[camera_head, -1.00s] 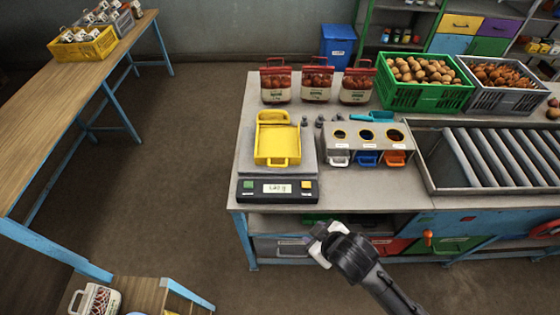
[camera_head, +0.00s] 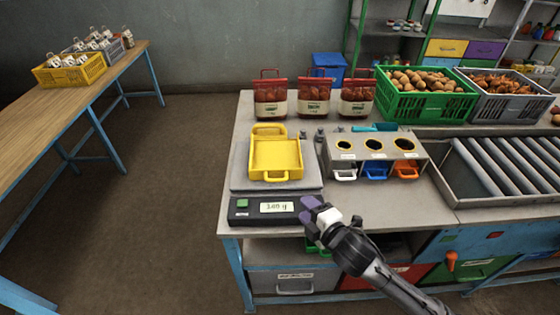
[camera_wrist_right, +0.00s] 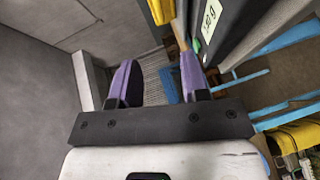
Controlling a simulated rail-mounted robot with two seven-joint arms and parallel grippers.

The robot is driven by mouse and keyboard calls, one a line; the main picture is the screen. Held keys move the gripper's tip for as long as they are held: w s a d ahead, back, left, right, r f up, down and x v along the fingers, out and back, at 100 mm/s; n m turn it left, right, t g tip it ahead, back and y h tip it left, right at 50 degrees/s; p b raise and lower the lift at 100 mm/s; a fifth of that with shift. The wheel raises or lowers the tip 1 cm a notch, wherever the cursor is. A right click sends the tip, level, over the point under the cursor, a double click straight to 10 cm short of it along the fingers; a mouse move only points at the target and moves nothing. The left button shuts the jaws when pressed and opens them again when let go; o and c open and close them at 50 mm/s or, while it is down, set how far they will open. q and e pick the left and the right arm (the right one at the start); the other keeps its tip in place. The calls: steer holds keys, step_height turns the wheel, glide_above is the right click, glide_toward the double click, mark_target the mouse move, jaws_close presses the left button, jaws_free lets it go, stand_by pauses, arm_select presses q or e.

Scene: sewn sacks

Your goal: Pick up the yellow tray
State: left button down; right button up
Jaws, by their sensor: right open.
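The yellow tray (camera_head: 275,155) rests on the grey plate of a scale (camera_head: 240,173) at the left end of the workbench. It has a handle at its front and another at its back, and it looks empty. My right gripper (camera_head: 313,209) is in front of the bench, by the right end of the scale's display, apart from the tray. In the right wrist view the purple fingers of the right gripper (camera_wrist_right: 158,82) are spread with nothing between them. A yellow edge (camera_wrist_right: 162,12), probably the tray, shows at the top there. My left gripper is not in view.
Three red-topped sacks (camera_head: 313,95) stand behind the scale. A dispenser with coloured scoops (camera_head: 374,150) is right of it, with a roller conveyor (camera_head: 505,165) beyond. Green (camera_head: 425,105) and grey crates stand at the back. A wooden table (camera_head: 60,110) is at the left.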

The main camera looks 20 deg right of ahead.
steer(key=b+x, duration=0.1)
steer(key=x, duration=0.7)
steer(key=shift+w+a+f, duration=0.1)
steer(key=shift+w+a, duration=0.05)
steer(key=shift+w, duration=0.2)
steer(key=b+x, duration=0.1)
steer(key=x, duration=0.3)
steer(key=shift+w, duration=0.5)
jaws_close()
